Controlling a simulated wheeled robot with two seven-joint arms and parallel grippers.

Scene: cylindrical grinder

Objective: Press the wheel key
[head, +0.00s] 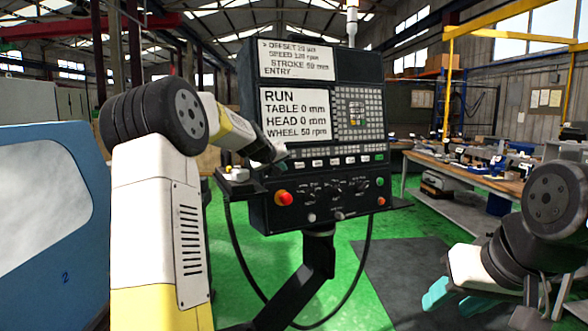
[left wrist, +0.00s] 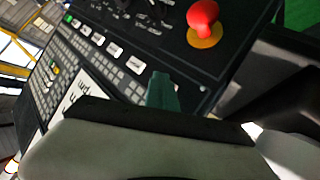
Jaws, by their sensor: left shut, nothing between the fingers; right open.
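The control panel (head: 258,207) stands in the middle of the head view. Its key row holds several white keys (head: 334,161) and a green key (head: 380,156) at the right end. The white keys also show in the left wrist view (left wrist: 114,49). Their labels are too small to read, so I cannot tell which is the wheel key. My left gripper (head: 278,153) is shut and empty at the left end of this row. Its teal fingertip (left wrist: 162,88) hides part of the panel; contact cannot be told. My right gripper (head: 449,302) is open and empty, low at the right.
A red stop button (head: 284,198) sits below the left gripper and shows in the wrist view (left wrist: 203,15). The lower screen (head: 296,115) reads RUN, TABLE 0 mm, HEAD 0 mm, WHEEL 50 rpm. A blue machine (head: 85,150) stands left; a workbench (head: 455,168) stands right.

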